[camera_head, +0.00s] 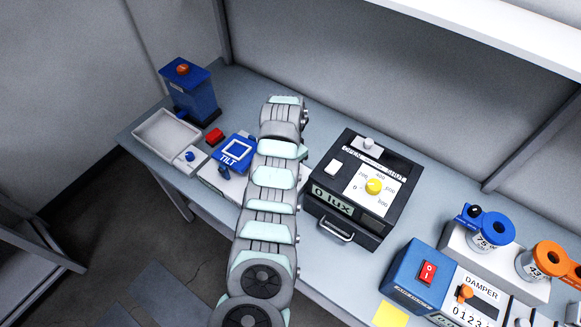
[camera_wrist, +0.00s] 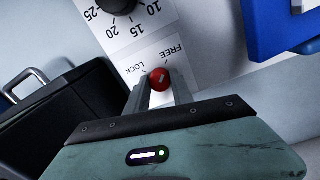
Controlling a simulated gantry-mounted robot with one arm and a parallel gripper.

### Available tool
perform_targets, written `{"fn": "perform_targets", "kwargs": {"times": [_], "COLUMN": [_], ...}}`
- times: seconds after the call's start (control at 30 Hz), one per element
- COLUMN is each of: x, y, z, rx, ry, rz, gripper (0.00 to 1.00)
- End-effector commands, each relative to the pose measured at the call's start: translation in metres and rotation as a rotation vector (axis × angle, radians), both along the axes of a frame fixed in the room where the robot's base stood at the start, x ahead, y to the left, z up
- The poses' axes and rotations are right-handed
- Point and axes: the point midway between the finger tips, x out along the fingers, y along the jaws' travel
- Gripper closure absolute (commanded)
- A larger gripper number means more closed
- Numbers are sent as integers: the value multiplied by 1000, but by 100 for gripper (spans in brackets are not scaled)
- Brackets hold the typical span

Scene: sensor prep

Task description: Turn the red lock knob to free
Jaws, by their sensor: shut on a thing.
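The red lock knob (camera_wrist: 160,78) is in the middle of the wrist view, on a white panel (camera_wrist: 190,60) with the words FREE and LOCK printed beside it. A small pale mark shows on the knob, but which word it points at is unclear. My gripper (camera_wrist: 161,90) is shut on the knob, with one finger on each side. In the head view my arm covers the knob and the gripper.
A black knob (camera_wrist: 118,4) with a numbered scale is on the same panel. The black lux box (camera_head: 345,190) with a handle stands close to the right of my arm. The blue TILT piece (camera_head: 235,153) stands close on the left, near a tray (camera_head: 148,131).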

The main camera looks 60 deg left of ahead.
Motion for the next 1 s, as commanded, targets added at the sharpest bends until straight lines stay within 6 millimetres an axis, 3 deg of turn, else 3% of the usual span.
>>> {"fn": "perform_targets", "kwargs": {"times": [0.17,0.2,0.43,0.77,1.0], "x": [0,0,0,0,0], "y": [-1,-1,0,0,4], "z": [-1,-1,-1,4,45], "rx": [-1,-1,0,0,7], "ry": [0,0,0,-1,-4], "rz": [0,0,0,0,1], "gripper": [100,69,50,50,50]}}
